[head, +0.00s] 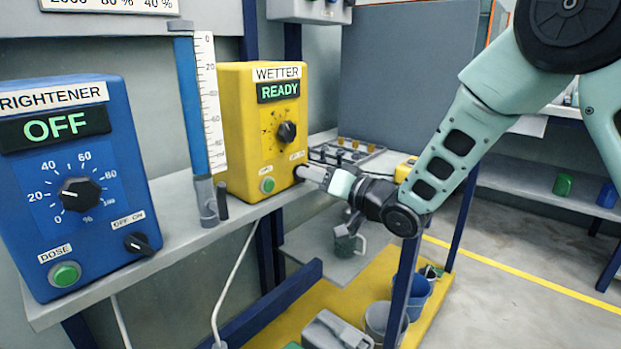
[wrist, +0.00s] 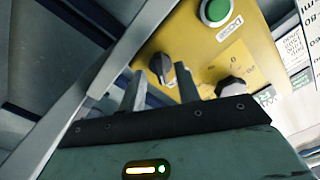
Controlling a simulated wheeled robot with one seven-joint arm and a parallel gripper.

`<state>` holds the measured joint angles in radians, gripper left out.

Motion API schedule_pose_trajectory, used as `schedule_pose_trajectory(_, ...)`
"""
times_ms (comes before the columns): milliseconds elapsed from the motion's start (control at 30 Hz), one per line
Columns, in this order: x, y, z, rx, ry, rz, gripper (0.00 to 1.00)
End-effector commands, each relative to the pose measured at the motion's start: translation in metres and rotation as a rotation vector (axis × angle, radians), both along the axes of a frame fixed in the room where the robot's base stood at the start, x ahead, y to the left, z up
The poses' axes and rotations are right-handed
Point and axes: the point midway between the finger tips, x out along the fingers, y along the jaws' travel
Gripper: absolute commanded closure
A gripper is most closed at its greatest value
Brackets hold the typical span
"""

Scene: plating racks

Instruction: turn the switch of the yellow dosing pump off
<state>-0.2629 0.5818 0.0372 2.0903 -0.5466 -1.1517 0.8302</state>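The yellow dosing pump (head: 236,118) is labelled WETTER and its display (head: 278,90) reads READY. Its black switch (wrist: 160,68) shows in the wrist view, on the yellow face near the green DOSE button (wrist: 215,11). In the head view my gripper (head: 304,173) is at the pump's lower right corner and mostly covers the switch. In the wrist view my gripper (wrist: 159,82) has its two fingers apart, with the switch ahead of the gap between them. I cannot tell whether the fingertips touch it. The switch's off and on marks are not readable.
The pump's black dial (head: 287,132) sits above its green button (head: 267,185). A blue pump (head: 85,130) labelled BRIGHTENER, reading OFF, stands at left on the same grey shelf (head: 170,245). A blue column with a scale (head: 208,100) stands between them. Buckets (head: 418,292) stand below.

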Motion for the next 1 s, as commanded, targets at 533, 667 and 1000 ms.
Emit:
schedule_pose_trajectory(533, 0.0089, 0.0091, -0.0001, 0.0, 0.0, 0.0, 0.9)
schedule_pose_trajectory(667, 0.0088, 0.009, -0.0001, 0.0, 0.0, 0.0, 1.0)
schedule_pose_trajectory(1000, 0.0088, 0.0086, -0.0008, -0.032, -0.033, 0.0, 1.0)
